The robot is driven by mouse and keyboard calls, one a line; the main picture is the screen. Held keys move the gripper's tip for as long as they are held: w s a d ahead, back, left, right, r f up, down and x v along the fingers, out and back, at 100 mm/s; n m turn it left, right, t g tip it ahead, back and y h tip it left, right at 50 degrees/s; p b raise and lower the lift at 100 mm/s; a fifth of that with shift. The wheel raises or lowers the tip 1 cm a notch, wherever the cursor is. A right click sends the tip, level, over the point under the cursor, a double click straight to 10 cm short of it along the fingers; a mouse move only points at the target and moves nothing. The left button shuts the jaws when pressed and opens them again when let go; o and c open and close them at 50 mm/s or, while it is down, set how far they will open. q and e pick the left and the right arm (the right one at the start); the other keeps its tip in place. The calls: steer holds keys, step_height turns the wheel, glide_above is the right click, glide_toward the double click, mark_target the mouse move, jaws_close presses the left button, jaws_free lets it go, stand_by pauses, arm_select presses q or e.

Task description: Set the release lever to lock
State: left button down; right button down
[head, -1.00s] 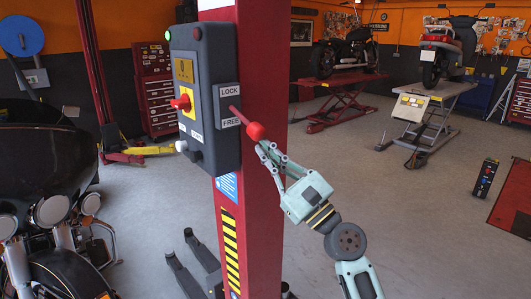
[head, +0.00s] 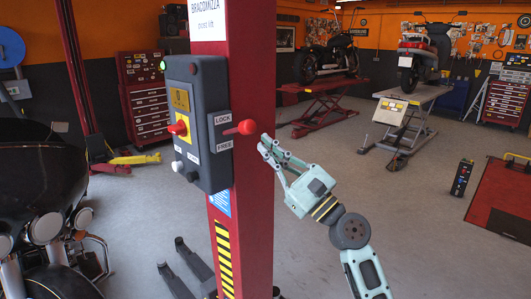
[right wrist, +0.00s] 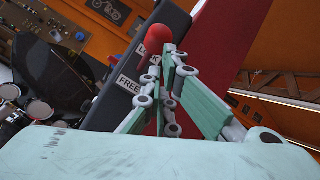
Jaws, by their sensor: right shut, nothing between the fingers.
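The release lever (head: 247,127) is a thin rod with a red knob, on the right side of a dark grey control box (head: 212,140) on a red post. A LOCK label (head: 222,119) sits above a FREE label (head: 224,147), and the rod points right and slightly up between them. My right gripper (head: 265,143) is shut and empty, its tips just right of and below the knob. In the right wrist view the red knob (right wrist: 157,38) shows just beyond the gripper tips (right wrist: 172,52); contact cannot be told. My left gripper is out of view.
The red post (head: 252,60) stands behind the box. A motorcycle (head: 45,200) is close at the left. Two lifts with bikes (head: 330,95) (head: 405,120) stand at the back. The floor right of the post is open.

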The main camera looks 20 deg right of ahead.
steer(key=shift+a+r, duration=0.15)
steer(key=shift+r, duration=0.35)
steer(key=shift+s, duration=0.1)
steer(key=shift+f, duration=0.1)
